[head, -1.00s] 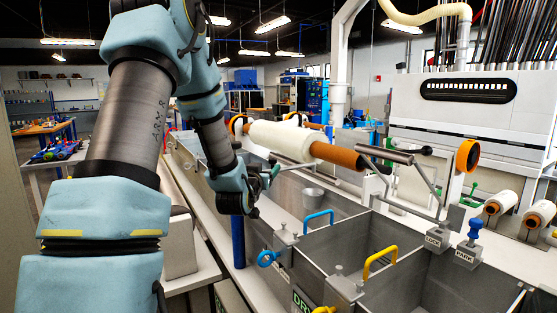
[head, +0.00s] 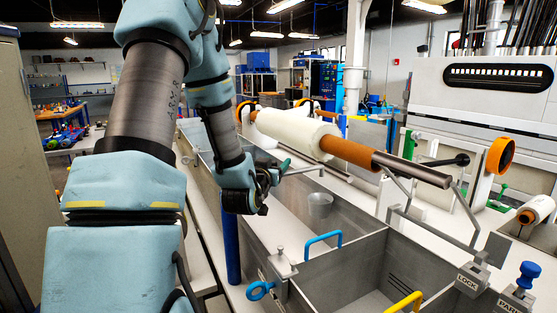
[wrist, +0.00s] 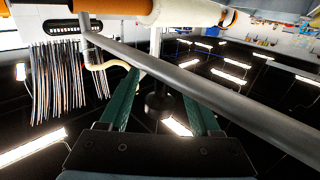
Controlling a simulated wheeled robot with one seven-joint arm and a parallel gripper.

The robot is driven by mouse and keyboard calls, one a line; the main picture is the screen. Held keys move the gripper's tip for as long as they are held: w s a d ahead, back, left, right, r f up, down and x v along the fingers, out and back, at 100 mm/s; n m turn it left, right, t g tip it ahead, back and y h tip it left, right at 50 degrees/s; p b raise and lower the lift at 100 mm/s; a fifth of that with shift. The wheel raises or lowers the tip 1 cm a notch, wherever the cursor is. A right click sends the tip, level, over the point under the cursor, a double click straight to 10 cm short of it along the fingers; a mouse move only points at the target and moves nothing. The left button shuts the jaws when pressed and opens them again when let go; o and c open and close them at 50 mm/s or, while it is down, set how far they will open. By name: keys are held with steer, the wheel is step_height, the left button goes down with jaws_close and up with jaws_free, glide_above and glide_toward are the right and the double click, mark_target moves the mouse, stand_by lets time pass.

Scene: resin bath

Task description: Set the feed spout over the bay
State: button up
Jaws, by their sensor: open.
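My gripper (head: 276,174) is open, beside a thin grey tube (head: 304,170) that looks like the feed spout. In the wrist view a grey metal tube (wrist: 215,98) runs diagonally across my two green fingers (wrist: 162,86). I cannot tell whether it touches them or lies between them. The grey tank's bays lie below and to the right. The near bay (head: 345,262) has a blue handle (head: 323,240) on its far left edge and a yellow handle (head: 404,302) in front. Which bay the task means is not marked in view.
A white roll on an orange-ended shaft (head: 300,130) spans above the tank, close right of my gripper. Posts labelled LOCK (head: 471,279) and PARK (head: 515,300) stand at lower right.

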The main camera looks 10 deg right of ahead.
jaws_close()
stand_by(0.6)
stand_by(0.9)
